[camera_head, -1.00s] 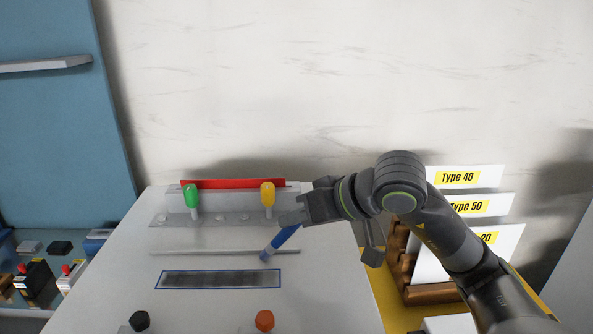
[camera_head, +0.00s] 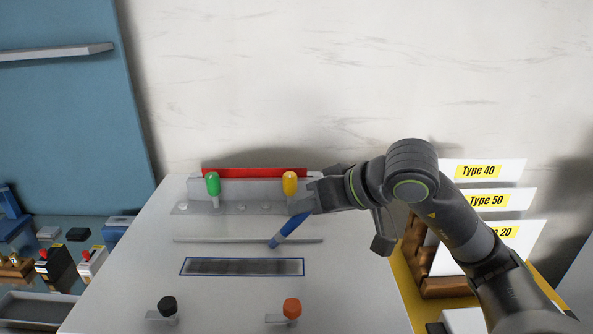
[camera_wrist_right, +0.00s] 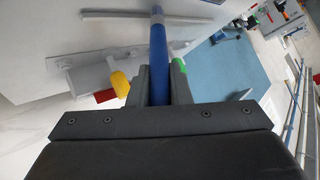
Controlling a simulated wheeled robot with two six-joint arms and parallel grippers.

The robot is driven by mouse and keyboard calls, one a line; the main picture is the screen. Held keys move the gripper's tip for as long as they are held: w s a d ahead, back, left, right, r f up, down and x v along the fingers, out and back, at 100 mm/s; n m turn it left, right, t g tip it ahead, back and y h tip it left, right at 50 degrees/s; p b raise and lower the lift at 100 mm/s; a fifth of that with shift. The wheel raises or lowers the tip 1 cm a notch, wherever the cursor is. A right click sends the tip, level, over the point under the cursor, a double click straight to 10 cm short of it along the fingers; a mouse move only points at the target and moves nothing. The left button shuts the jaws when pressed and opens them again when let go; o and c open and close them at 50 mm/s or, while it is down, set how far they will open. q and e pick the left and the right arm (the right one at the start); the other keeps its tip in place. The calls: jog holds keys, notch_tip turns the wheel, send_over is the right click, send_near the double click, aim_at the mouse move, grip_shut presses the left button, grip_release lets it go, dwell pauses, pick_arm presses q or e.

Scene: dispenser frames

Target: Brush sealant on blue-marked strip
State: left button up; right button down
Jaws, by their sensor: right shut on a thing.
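The blue-marked strip (camera_head: 242,267) is a dark grey band inside a thin blue outline on the white table. My right gripper (camera_head: 308,203) is shut on a blue brush (camera_head: 290,226). The brush slants down and left, its lower end near a thin grey bar (camera_head: 230,240) behind the strip. I cannot tell whether the brush tip touches anything. In the right wrist view the blue brush (camera_wrist_right: 158,55) stands between my right gripper's fingers (camera_wrist_right: 160,85). My left gripper is out of view.
Green (camera_head: 213,184) and yellow (camera_head: 290,183) handles stand at the back before a red strip (camera_head: 255,172). Black (camera_head: 167,306) and orange (camera_head: 291,308) knobs are at the front. Type cards (camera_head: 485,172) in a wooden rack (camera_head: 440,286) stand right.

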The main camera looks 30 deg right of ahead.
notch_tip(320, 180, up, 2)
jog(key=shift+r, duration=0.1)
jog(key=shift+s+d+r+p, duration=0.15)
jog(key=shift+r+p, duration=0.15)
jog(key=shift+r, duration=0.45)
jog(key=shift+w+d+r+p, duration=0.1)
jog(key=shift+r+p, duration=0.2)
jog(key=shift+r, duration=0.4)
jog(key=shift+a+r+p, duration=0.1)
jog(key=shift+r+p, duration=0.2)
jog(key=shift+r, duration=1.1)
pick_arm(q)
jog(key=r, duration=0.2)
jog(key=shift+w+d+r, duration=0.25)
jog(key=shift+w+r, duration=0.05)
